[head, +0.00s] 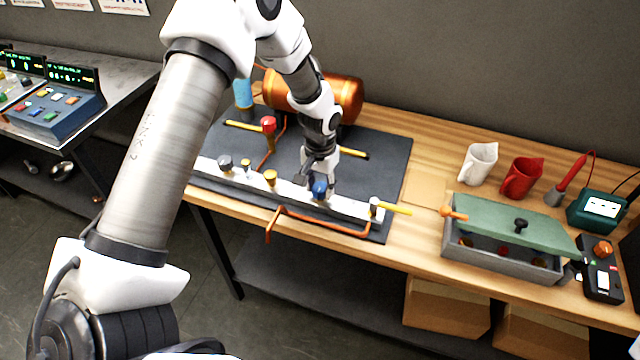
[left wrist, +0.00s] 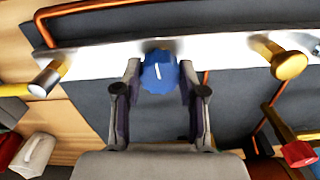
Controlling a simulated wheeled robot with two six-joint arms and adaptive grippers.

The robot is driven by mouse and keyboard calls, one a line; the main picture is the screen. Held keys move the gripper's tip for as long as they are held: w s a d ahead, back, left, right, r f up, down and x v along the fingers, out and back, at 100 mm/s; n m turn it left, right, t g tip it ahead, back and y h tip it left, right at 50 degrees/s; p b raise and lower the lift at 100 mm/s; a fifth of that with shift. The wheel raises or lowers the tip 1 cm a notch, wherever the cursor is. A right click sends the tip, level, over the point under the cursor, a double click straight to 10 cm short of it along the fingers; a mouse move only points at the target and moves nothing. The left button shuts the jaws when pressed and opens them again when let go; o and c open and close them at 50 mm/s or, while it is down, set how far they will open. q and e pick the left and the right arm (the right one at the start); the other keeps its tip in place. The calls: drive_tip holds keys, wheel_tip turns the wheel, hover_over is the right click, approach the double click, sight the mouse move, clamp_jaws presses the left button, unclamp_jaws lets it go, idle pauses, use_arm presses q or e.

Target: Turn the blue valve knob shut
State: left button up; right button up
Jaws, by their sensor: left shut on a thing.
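The blue valve knob (head: 320,188) sits on the white manifold bar (head: 345,207) on the dark mat. In the left wrist view the blue knob (left wrist: 160,72) shows its scalloped face with a white mark, which stands near upright in that view. My left gripper (head: 322,182) reaches down over the knob. In the left wrist view the fingers of my left gripper (left wrist: 159,80) stand on both sides of the knob and are shut on it. My right gripper is in neither view.
A yellow knob (head: 270,177), a red knob (head: 268,124) and a yellow-handled valve (head: 392,208) are close by. A copper tank (head: 345,95) lies behind. A grey box with a green lid (head: 515,222), a white pitcher (head: 480,162) and a red pitcher (head: 521,177) stand to the right.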

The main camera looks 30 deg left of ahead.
sight(320, 187)
use_arm(q)
drive_tip(key=shift+s+f+m, duration=0.15)
drive_tip(key=shift+m, duration=0.35)
drive_tip(key=o, duration=1.1)
drive_tip(key=shift+o, duration=0.2)
wheel_tip(320, 187, up, 12)
drive_tip(key=shift+w, duration=0.2)
